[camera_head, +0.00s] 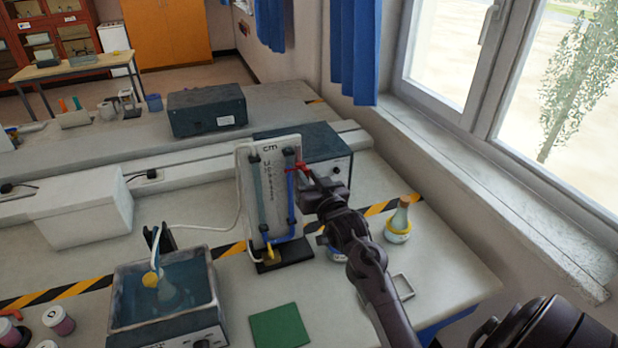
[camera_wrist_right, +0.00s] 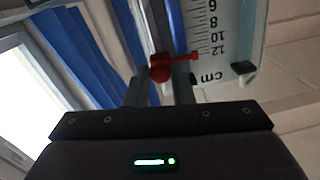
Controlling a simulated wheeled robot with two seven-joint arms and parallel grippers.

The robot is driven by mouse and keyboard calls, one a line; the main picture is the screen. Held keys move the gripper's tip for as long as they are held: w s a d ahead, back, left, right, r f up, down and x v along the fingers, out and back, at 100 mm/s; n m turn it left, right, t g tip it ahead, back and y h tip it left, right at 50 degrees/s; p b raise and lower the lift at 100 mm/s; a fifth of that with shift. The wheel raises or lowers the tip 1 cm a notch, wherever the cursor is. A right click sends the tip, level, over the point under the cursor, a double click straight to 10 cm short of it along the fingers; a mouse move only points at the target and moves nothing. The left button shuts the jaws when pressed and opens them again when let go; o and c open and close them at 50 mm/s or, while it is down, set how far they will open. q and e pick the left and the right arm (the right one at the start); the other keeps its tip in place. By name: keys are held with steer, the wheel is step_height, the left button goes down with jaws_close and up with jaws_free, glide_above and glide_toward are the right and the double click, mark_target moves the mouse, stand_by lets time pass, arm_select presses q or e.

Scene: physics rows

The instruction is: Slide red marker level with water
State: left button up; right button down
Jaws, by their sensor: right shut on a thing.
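The red marker (camera_head: 299,168) sits near the upper right of the white manometer board (camera_head: 270,146), beside the right-hand tube with blue water (camera_head: 291,200). The marker lies above much of the blue column; the exact water level is too small to tell. My right gripper (camera_head: 308,174) is shut on the marker. In the right wrist view the red marker (camera_wrist_right: 162,68) is between the two fingers, with its pointer reaching toward the cm scale (camera_wrist_right: 218,30). My left gripper is not in view.
A water bath (camera_head: 165,295) with a flask stands front left, joined by a white hose to the board. A green mat (camera_head: 279,327) lies in front. A conical flask with a yellow ring (camera_head: 398,222) stands right. A dark box (camera_head: 325,160) is behind the board.

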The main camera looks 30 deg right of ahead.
steer(key=c, duration=1.3)
jaws_free()
steer(key=shift+o, duration=0.2)
steer(key=s+a+b, duration=0.1)
steer(key=s+b, duration=0.1)
steer(key=s, duration=0.5)
steer(key=shift+s+a+b, duration=0.25)
steer(key=shift+s+b, duration=0.1)
steer(key=shift+f, duration=0.1)
